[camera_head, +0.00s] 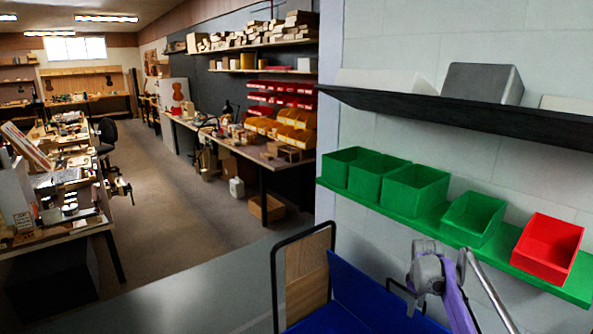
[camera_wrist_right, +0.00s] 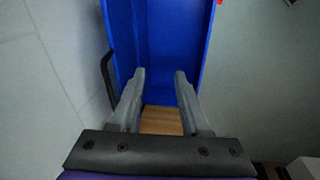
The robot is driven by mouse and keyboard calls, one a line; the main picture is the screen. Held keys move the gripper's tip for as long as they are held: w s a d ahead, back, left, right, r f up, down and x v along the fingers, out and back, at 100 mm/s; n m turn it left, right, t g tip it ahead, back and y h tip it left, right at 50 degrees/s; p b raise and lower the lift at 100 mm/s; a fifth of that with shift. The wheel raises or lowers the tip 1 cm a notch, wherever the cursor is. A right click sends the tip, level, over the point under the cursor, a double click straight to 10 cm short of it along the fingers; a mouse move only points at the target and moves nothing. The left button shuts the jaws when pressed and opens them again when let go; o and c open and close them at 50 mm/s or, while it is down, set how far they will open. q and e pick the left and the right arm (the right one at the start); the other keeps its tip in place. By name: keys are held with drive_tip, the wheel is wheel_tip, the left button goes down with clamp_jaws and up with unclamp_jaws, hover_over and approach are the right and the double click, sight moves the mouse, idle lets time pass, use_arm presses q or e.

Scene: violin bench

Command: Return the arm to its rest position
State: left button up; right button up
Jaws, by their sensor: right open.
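My right gripper (camera_wrist_right: 158,85) shows in the wrist view with its two grey fingers apart and nothing between them. Beyond the fingers are the inside of a blue tray or cart (camera_wrist_right: 125,35) and a wood-coloured panel (camera_wrist_right: 162,121). In the head view my right arm, with grey and purple parts, is at the lower right, in front of the wall and beside the blue cart (camera_head: 352,288). Its fingertips are hard to make out there. My left gripper is not in view.
A green shelf (camera_head: 440,232) on the right wall holds green bins (camera_head: 415,190) and a red bin (camera_head: 547,248), close above my right arm. A dark shelf (camera_head: 450,112) is higher up. The cart has a black frame and wooden panel (camera_head: 306,272). Open floor (camera_head: 190,225) lies left.

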drive_tip(key=s+a+r+m+t, duration=0.1)
drive_tip(key=s+a+r+m, duration=0.1)
drive_tip(key=s+a+r, duration=0.55)
drive_tip(key=s+a+r+m+t, duration=0.1)
drive_tip(key=s+a+r, duration=0.25)
drive_tip(key=s, duration=0.75)
drive_tip(key=s+a+f+m+t, duration=0.1)
drive_tip(key=s+a+f, duration=0.2)
drive_tip(key=s, duration=0.8)
drive_tip(key=s+a+f+m+t+y, duration=0.1)
drive_tip(key=s+a+f, duration=0.3)
drive_tip(key=s, duration=0.7)
wheel_tip(320, 180, down, 3)
drive_tip(key=shift+s+a+r+m, duration=0.2)
drive_tip(key=shift+s+m, duration=0.15)
drive_tip(key=shift+m, duration=0.45)
